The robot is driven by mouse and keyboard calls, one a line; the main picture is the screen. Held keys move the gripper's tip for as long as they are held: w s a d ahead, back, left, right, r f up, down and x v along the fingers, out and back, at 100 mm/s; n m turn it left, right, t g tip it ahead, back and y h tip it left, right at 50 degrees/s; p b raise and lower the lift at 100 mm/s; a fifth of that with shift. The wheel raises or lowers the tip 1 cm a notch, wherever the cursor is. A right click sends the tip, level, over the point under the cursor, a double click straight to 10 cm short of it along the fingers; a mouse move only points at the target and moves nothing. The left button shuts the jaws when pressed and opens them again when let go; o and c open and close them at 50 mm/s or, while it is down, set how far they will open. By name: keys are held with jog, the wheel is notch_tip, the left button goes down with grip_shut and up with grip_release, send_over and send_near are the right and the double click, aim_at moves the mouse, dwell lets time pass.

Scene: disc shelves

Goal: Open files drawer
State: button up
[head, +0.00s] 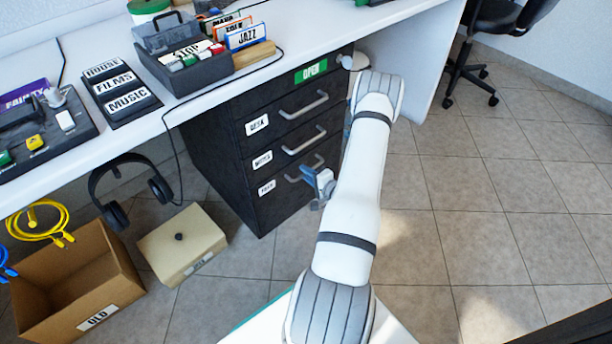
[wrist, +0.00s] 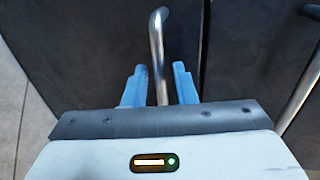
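The dark drawer cabinet (head: 215,150) stands under the desk with three drawers, each with a metal bar handle and a white label at its left. The label lettering is too small to read surely; the bottom label (head: 267,187) may say files. All three drawers look closed. My gripper (head: 312,178) is at the bottom drawer's handle (head: 301,174). In the wrist view, the two blue fingers of my gripper (wrist: 159,90) are open on either side of the handle bar (wrist: 157,60), with a visible gap on both sides. Another handle (wrist: 306,88) shows at the right edge.
A green OPEN sign (head: 310,72) is on the cabinet's top edge. A beige box (head: 182,243) and an open cardboard box (head: 75,285) sit on the floor at left. Headphones (head: 125,190) hang under the desk. The tiled floor at right is clear; an office chair (head: 490,60) stands behind.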

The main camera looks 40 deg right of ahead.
jog(key=shift+w, duration=0.5)
jog(key=shift+c, duration=0.3)
grip_shut()
